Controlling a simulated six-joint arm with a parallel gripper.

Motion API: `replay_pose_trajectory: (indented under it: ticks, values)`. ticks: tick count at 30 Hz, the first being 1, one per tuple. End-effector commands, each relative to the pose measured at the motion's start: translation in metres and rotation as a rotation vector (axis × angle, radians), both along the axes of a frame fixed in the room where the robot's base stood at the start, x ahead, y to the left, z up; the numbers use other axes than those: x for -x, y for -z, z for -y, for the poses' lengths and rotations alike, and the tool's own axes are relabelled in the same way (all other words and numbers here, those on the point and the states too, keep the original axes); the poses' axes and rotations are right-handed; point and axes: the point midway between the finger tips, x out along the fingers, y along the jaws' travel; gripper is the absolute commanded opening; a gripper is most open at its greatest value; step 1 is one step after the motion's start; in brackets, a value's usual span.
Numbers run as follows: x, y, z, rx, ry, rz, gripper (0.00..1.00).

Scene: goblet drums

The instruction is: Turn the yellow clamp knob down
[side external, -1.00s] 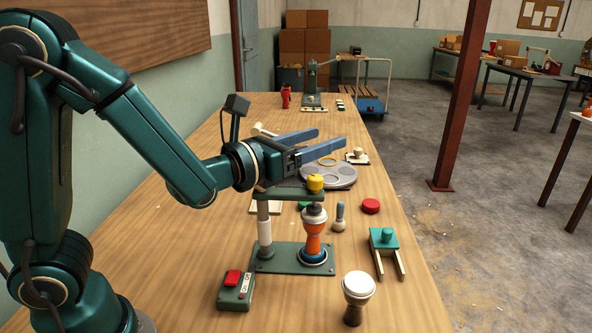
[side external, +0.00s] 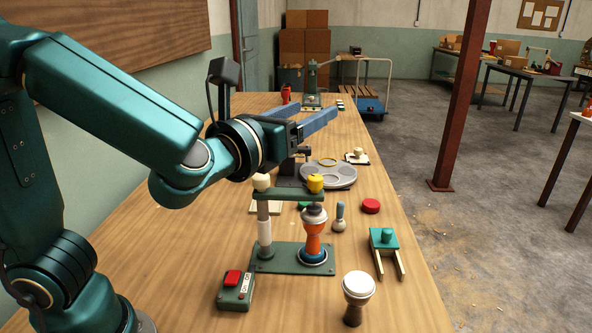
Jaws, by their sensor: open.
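The yellow clamp knob (side external: 315,183) sits at the right end of the green crossbar (side external: 288,195) of a clamp stand. Below it, an orange goblet drum with a blue foot (side external: 312,240) stands upright on the green base plate (side external: 268,261). A cream knob (side external: 262,182) tops the post at the left end of the crossbar. My gripper (side external: 315,117) is open, its two blue fingers apart with nothing seen between them. It appears above and beyond the yellow knob, not touching it.
A green box with a red button (side external: 236,290), a white-topped drum (side external: 357,295) and a small green-topped stand (side external: 384,246) are in front. A small pestle-like tool (side external: 340,217), a red disc (side external: 371,206) and a grey round plate (side external: 330,175) lie beyond.

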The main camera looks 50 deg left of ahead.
Motion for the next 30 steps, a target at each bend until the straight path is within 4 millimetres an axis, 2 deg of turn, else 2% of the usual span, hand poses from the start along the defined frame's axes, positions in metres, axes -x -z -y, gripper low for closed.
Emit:
replay_pose_trajectory:
  ticks: [3, 21, 25, 30]
  values:
    - [0.011, 0.011, 0.003, -0.01, -0.046, -0.042, 0.65]
    - [0.009, 0.12, 0.001, -0.014, -0.044, -0.04, 0.65]
    - [0.009, 0.13, 0.001, -0.008, -0.044, -0.035, 0.65]
    - [0.003, 0.133, -0.002, -0.002, -0.048, -0.032, 0.65]
